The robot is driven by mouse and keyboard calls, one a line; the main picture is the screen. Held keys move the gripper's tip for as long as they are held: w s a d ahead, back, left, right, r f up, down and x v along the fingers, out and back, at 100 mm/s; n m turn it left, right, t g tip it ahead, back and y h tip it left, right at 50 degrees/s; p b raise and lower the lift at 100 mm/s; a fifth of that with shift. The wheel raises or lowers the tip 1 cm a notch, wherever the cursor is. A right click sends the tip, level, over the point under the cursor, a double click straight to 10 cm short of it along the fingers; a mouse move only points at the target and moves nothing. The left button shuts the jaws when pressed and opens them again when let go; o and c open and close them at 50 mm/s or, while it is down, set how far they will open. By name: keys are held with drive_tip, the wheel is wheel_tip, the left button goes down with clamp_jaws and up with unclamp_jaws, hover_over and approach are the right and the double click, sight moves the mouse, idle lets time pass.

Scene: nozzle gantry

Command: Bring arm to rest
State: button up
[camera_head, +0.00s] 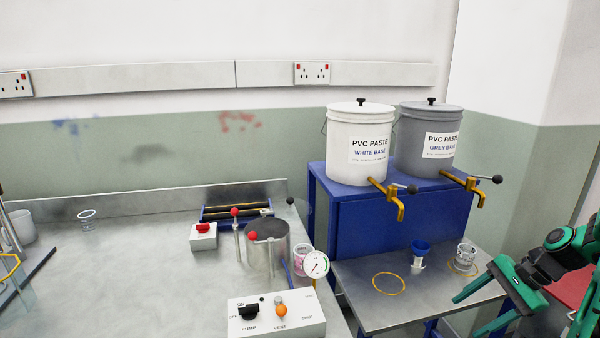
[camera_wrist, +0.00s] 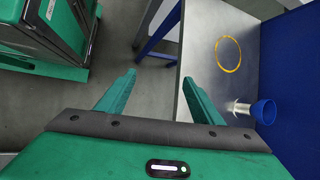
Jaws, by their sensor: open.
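My gripper (camera_head: 466,317) is at the lower right of the head view, beside the small metal side table (camera_head: 345,275). In the wrist view its two green fingers (camera_wrist: 159,77) stand well apart with nothing between them. The fingers point over the floor and the near edge of the side table. My arm is folded in at the right edge of the head view, partly out of frame.
On the side table stand a blue funnel (camera_head: 421,247), a clear cup (camera_head: 465,254) and a yellow ring (camera_head: 389,284). Behind are white (camera_head: 345,118) and grey (camera_head: 412,130) paste buckets with taps on a blue stand (camera_head: 345,212). A pump box (camera_head: 305,318) sits on the main bench.

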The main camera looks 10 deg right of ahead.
drive_tip(key=s+a+r+n+g+h, duration=0.1)
drive_tip(key=s+a+r+n+h, duration=0.1)
drive_tip(key=s+a+r+n, duration=0.1)
drive_tip(key=s+a+r+n+g+h, duration=0.1)
drive_tip(key=s+a+r+n+h, duration=0.1)
drive_tip(key=s, duration=0.6)
drive_tip(key=s+a+r+n+g+h, duration=0.1)
drive_tip(key=s+a+r+n, duration=0.3)
drive_tip(key=s+r+n, duration=0.1)
wheel_tip(320, 180, up, 2)
drive_tip(key=shift+s+r+h, duration=0.2)
drive_tip(key=shift+s+h, duration=0.2)
drive_tip(key=shift+s, duration=0.15)
drive_tip(key=shift+w+f, duration=0.25)
drive_tip(key=shift+w, duration=0.4)
